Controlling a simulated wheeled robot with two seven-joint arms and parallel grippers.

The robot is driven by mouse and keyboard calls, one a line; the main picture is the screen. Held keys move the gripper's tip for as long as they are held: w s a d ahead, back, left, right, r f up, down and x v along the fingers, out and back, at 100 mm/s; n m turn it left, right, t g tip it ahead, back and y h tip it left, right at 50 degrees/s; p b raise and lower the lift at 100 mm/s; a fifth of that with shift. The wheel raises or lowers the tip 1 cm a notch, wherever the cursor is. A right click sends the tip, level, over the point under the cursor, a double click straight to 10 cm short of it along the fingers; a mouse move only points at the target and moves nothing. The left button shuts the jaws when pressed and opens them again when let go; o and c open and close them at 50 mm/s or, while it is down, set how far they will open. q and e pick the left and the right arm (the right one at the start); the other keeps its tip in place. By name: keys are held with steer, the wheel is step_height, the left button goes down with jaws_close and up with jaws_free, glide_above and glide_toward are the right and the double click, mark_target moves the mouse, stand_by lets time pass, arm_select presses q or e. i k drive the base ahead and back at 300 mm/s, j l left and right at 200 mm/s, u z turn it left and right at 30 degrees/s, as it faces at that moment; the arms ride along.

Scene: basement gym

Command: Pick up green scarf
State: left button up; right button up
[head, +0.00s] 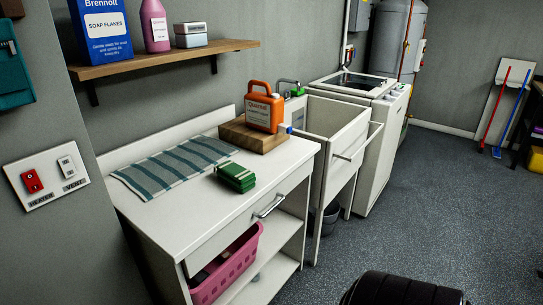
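A small folded dark green bundle (236,177), which looks like the green scarf, lies on the white counter (171,211) near its front edge. It sits just right of a striped green and grey cloth (180,165) lying flat. Neither of my grippers shows in the head view.
An orange jug (264,107) stands on a wooden block (252,136) behind the bundle. A pink basket (229,268) sits on the shelf under the counter. A wall shelf (170,58) with boxes and a bottle hangs above. The grey floor (430,200) to the right is mostly clear.

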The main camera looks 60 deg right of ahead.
mark_target(240, 179)
steer(key=z, duration=1.5)
steer(key=l, duration=0.1)
steer(key=i+u, duration=0.05)
